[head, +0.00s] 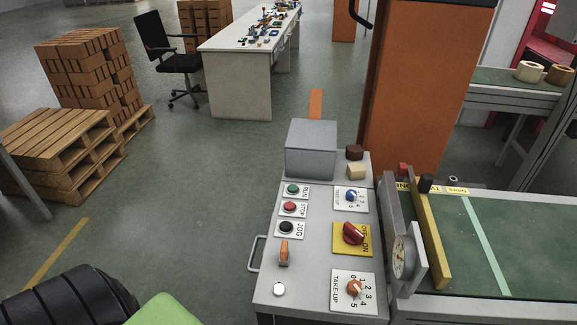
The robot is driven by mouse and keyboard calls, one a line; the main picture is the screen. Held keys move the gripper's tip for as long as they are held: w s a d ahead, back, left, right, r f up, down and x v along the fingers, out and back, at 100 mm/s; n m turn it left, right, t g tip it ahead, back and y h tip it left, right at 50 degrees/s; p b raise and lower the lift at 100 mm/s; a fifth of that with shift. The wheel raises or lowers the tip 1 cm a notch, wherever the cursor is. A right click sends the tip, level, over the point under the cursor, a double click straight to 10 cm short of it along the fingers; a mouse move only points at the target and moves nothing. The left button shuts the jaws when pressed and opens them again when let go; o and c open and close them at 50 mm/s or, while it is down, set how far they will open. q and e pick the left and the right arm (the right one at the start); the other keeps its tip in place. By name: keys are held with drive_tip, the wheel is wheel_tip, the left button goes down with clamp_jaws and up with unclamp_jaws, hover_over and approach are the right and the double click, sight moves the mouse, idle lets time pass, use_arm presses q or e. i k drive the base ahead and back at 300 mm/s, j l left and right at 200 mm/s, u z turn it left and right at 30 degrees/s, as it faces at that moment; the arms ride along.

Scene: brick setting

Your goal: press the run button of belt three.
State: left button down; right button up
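A light grey control console (315,262) stands in front of me, slightly right of centre. On its left column are a green button labelled RUN (292,189), a red STOP button (289,207) and a black JOG button (287,227). A blue numbered selector knob (351,196) sits right of RUN; its exact setting is too small to read. Below it are a red OFF-ON switch (353,234) and an orange TAKE-UP knob (354,287). A green conveyor belt (530,245) runs to the right of the console. Neither gripper is in view.
A grey box (312,148) sits at the console's back, before an orange cabinet (420,90). A round gauge (402,256) and yellow bar (431,235) edge the belt. Pallets with bricks (85,75), a chair (165,50) and a white table (240,80) stand farther back.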

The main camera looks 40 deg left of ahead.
sight(292, 189)
drive_tip(key=j+z, duration=0.3)
drive_tip(key=j, duration=0.95)
